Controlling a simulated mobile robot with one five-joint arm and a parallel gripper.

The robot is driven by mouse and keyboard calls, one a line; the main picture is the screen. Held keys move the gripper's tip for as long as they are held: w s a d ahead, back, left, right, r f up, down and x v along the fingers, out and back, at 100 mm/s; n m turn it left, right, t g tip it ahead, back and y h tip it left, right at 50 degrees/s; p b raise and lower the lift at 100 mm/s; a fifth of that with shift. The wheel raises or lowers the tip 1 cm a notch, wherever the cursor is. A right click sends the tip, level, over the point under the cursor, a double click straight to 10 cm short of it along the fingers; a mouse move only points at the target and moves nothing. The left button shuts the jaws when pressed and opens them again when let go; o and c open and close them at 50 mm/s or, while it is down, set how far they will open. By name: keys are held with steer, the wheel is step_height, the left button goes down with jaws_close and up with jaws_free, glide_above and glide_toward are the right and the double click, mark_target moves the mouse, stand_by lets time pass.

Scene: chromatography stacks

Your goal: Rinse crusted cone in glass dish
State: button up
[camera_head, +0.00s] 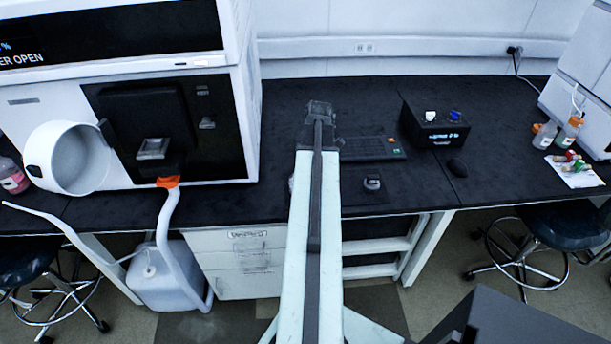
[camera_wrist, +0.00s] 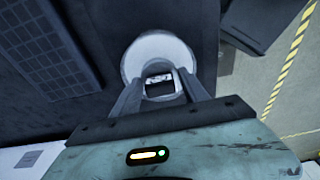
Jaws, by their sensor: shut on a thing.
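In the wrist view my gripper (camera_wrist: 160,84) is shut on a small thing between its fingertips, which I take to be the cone. A pale round shape (camera_wrist: 160,47) shows just beyond the fingertips. I cannot tell whether it is the cone's broad rim or the glass dish beneath it. Any crust is too small to see. In the head view my arm hides the fingers and what they hold. No glass dish shows clearly there.
The black bench holds a keyboard (camera_head: 371,148), a small dark item (camera_head: 372,184) on a mat, and a black box (camera_head: 434,124) with a display. A large instrument (camera_head: 226,120) with an open round door (camera_head: 74,158) stands left. Bottles (camera_head: 569,130) stand far right.

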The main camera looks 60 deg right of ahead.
steer(key=shift+f, duration=0.5)
stand_by(0.3)
